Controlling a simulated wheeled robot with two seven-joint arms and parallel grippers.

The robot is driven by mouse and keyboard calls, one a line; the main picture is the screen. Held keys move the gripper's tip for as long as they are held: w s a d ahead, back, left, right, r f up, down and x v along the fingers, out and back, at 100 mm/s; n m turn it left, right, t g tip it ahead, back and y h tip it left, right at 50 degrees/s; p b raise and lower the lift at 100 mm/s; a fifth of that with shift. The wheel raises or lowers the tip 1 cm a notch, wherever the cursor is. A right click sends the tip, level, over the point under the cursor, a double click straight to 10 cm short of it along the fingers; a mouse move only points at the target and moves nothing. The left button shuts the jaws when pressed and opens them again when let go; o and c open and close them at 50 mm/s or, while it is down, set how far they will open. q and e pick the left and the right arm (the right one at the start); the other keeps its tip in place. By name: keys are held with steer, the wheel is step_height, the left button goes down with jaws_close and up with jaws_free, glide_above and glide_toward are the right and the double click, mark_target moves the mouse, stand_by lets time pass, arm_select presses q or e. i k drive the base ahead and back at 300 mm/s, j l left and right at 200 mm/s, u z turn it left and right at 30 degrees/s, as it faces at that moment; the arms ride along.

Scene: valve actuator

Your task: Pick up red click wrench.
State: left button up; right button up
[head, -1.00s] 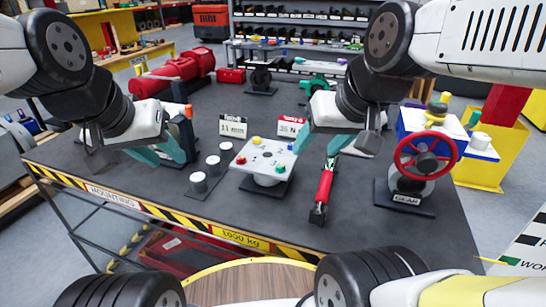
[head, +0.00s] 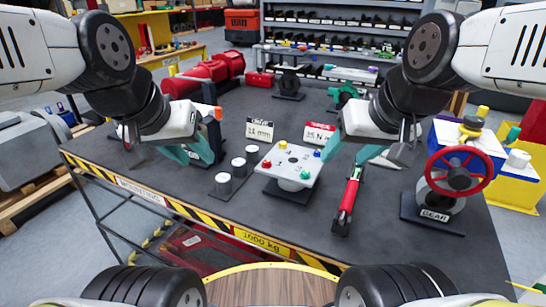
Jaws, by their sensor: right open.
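The red click wrench (head: 347,198) lies on the dark table, right of the square plate with coloured knobs. Its red handle points to the table's front edge and its far end runs back near my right gripper. My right gripper (head: 361,157) is open, just behind and above the wrench, with its teal and grey fingers apart on either side of the wrench's far part. I cannot tell whether it touches the wrench. My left gripper (head: 170,158) is over the left part of the table, away from the wrench; its fingers look spread, with nothing seen between them.
The knob plate (head: 290,165) stands left of the wrench, and a gear valve with a red handwheel (head: 459,172) stands to its right. Small grey cylinders (head: 238,168) stand further left. Two display cards (head: 259,131) stand behind. The front table strip near the wrench is clear.

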mark_target(346, 209)
steer(key=j+z, duration=0.3)
steer(key=j, duration=0.15)
steer(key=i+j+z, duration=0.1)
steer(key=j+z, duration=0.2)
steer(key=j, duration=0.2)
steer(key=z, duration=1.4)
